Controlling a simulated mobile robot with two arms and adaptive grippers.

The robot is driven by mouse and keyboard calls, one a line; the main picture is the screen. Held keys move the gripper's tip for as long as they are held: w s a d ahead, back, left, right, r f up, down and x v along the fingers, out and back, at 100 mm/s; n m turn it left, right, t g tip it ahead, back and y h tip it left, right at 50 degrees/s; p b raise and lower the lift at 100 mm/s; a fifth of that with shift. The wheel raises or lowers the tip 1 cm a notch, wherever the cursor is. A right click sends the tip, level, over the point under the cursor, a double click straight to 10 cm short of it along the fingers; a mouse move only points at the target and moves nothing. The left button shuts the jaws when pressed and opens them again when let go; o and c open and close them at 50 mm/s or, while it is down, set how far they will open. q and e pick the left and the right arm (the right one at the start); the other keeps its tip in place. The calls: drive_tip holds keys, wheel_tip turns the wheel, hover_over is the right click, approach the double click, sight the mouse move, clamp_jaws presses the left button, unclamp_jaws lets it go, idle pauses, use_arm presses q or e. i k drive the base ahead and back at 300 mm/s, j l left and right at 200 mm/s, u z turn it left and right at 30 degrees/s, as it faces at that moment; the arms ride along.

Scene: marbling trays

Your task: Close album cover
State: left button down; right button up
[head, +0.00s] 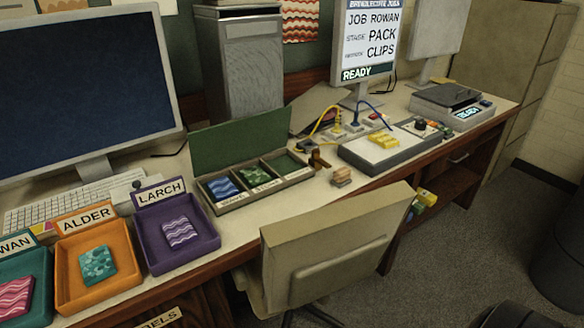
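The album (263,201) lies on the desk in the middle of the head view, a shallow grey tray with three compartments. Its green cover (245,132) stands up, open, along the back edge. The left compartment holds a blue wavy-patterned piece (223,187). The middle one holds a green patterned piece (257,175). The right one shows green, and I cannot tell whether a piece lies in it. Neither of my grippers is in view.
A brown clip-like object (319,160) and a small tan block (342,177) lie right of the album. A grey tray with yellow items (383,140) is beyond them. A chair (330,245) stands in front. Orange (62,268) and purple (152,252) trays are at left.

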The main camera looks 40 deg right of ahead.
sight(241, 138)
drive_tip(key=z, duration=0.9)
